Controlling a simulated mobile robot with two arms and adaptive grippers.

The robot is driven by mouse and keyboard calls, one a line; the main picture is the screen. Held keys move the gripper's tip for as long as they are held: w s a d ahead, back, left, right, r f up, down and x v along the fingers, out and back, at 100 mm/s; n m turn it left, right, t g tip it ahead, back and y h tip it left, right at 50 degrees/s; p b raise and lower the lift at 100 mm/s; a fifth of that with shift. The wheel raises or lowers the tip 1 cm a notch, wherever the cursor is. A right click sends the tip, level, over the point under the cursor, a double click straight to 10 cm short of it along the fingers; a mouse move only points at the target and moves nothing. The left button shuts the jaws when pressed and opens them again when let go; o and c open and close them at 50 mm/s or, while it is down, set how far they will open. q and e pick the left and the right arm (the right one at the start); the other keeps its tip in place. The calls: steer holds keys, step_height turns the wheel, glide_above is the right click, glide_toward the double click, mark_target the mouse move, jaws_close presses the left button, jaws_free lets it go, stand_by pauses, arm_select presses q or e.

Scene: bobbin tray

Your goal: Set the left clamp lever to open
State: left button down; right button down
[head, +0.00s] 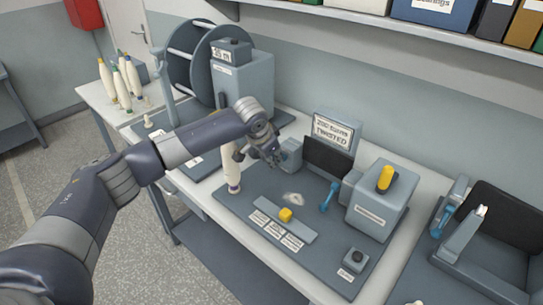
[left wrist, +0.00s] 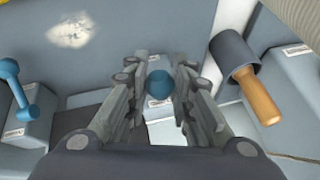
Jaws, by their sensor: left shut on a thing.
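My left gripper (head: 272,158) reaches in over the bench to the left clamp. In the left wrist view, its two fingers (left wrist: 159,92) are closed on the blue ball knob (left wrist: 159,84) of the left clamp lever. The lever's arm below the knob is hidden by the fingers and wrist. The grey left clamp block (head: 292,153) stands just right of the gripper in the head view. The other blue lever, on the right clamp (head: 328,195), stands apart from my gripper; it also shows at the left of the left wrist view (left wrist: 20,95). My right gripper is not in view.
A white bobbin (head: 232,168) stands close to my left forearm. A whitish fibre tuft (head: 293,198) and a yellow knob (head: 285,214) on a grey slide lie in front. A grey box with a yellow cylinder (head: 385,178) stands right.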

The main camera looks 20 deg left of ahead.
arm_select(q)
steer(key=shift+s+a+f+t, duration=0.1)
steer(key=shift+s+f+t, duration=0.15)
steer(key=shift+f+t, duration=0.3)
steer(key=shift+s+a+f+t+h+b, duration=0.1)
steer(key=shift+s+f+t+h+b, duration=0.1)
steer(key=shift+f+t+h+b, duration=0.45)
steer(key=f+t+b, duration=0.1)
steer(key=t+b, duration=0.1)
steer(key=b, duration=0.2)
steer(key=shift+s, duration=0.1)
steer(key=shift+n+t+h+b, duration=0.25)
steer(key=shift+n+t+b, duration=0.05)
steer(key=shift+t+b, duration=0.5)
steer(key=c, duration=1.3)
jaws_free()
steer(key=shift+c, duration=0.2)
steer(key=shift+s, duration=0.1)
steer(key=shift+a, duration=0.1)
